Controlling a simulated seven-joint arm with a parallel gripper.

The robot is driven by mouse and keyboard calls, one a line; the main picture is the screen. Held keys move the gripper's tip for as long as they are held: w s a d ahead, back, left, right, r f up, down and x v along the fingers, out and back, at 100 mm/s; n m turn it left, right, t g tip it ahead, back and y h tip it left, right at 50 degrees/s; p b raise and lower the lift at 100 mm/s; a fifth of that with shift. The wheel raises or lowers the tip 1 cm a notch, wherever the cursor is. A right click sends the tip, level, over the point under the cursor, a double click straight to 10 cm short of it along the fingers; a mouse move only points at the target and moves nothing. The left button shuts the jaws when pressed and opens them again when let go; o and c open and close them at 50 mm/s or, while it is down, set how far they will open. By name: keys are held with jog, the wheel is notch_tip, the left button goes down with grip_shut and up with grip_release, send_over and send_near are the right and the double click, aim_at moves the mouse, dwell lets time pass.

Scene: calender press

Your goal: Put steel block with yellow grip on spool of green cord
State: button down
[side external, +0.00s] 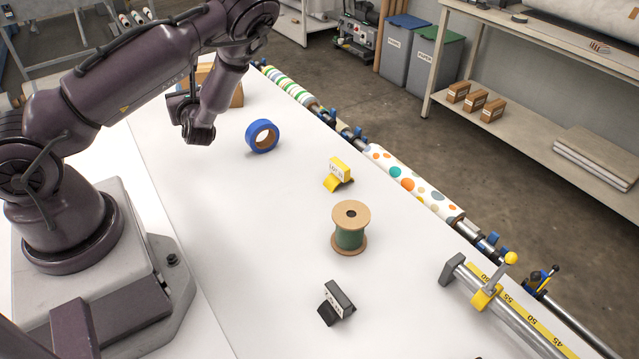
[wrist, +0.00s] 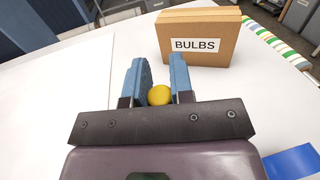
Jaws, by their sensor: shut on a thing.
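The spool of green cord (side external: 350,239) stands upright on the white table in the side external view, with a tan top flange and a hole in it. My gripper (wrist: 160,74) shows in the wrist view with its blue fingers on either side of a round yellow grip (wrist: 160,96). It is shut on this grip. The steel block itself is hidden below the grip and behind the gripper's body. In the side external view my arm's end is at the upper left, far from the spool, and the fingers and block are hidden there.
A cardboard box marked BULBS (wrist: 199,37) stands just beyond my fingers. A blue tape roll (side external: 262,137), a yellow label stand (side external: 338,174) and a black label stand (side external: 337,301) are on the table. Rollers (side external: 415,183) line the right edge.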

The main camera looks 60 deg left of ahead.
jog(key=w+d+r+m+t+h, duration=0.1)
jog(key=w+d+m+t+h, duration=0.2)
jog(key=w+d, duration=0.6)
jog(key=w+d+r+m+t+h, duration=0.1)
jog(key=w+d+m+t, duration=0.35)
jog(key=d, duration=0.75)
jog(key=d+r+m+t+h, duration=0.2)
jog(key=d+t+h, duration=0.1)
jog(key=d, duration=0.8)
jog(key=d+r+m+t+h, duration=0.2)
jog(key=d+t+h, duration=0.15)
jog(key=d, duration=0.65)
send_over(356, 208)
jog(key=shift+g, duration=0.4)
jog(key=shift+f, duration=4.05)
jog(key=c, duration=1.4)
grip_release()
jog(key=shift+f, duration=0.15)
jog(key=o, duration=0.4)
